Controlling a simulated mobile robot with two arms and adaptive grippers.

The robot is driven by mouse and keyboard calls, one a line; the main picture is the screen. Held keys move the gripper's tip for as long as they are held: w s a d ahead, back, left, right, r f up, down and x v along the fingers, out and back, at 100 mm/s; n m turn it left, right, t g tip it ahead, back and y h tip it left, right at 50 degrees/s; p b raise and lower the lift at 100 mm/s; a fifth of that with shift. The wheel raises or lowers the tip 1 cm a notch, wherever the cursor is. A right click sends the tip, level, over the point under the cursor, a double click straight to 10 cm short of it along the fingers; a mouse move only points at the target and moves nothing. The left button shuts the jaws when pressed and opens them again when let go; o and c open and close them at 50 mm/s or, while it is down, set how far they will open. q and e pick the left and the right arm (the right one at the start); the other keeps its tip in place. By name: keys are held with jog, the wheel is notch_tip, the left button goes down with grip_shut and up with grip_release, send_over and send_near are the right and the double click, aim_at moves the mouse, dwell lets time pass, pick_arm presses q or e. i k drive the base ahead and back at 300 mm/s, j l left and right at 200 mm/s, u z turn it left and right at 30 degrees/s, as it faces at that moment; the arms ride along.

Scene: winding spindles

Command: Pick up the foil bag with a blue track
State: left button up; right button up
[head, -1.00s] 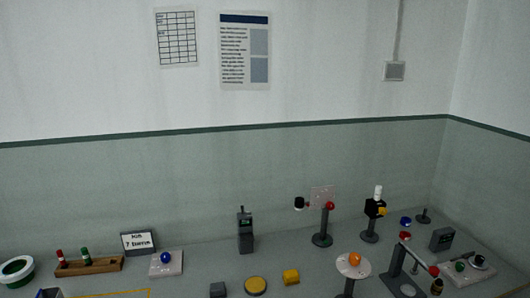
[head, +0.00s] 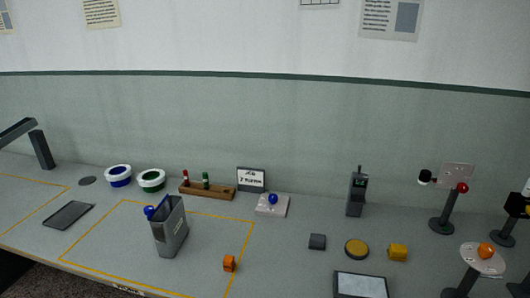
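No thing is plainly a foil bag with a blue track. The nearest match is an upright grey, open-topped holder or bag (head: 172,230) inside the middle yellow outline, with a blue round piece (head: 150,212) at its upper left side. I cannot tell whether it is foil. A pale slab with a blue ball (head: 272,199) lies farther back, by the sign. A white round tub with a blue ring (head: 118,177) stands at the back left. Neither of my grippers is in view.
A green-ringed tub (head: 151,181), a wooden rack (head: 207,191), a sign (head: 251,180) and a grey handset (head: 356,192) line the back. A flat dark tray (head: 68,215) lies left. An orange block (head: 229,264) is near the front. Stands crowd the right. The middle front has free room.

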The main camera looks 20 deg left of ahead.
aim_at(169, 226)
jog(key=u, duration=1.05)
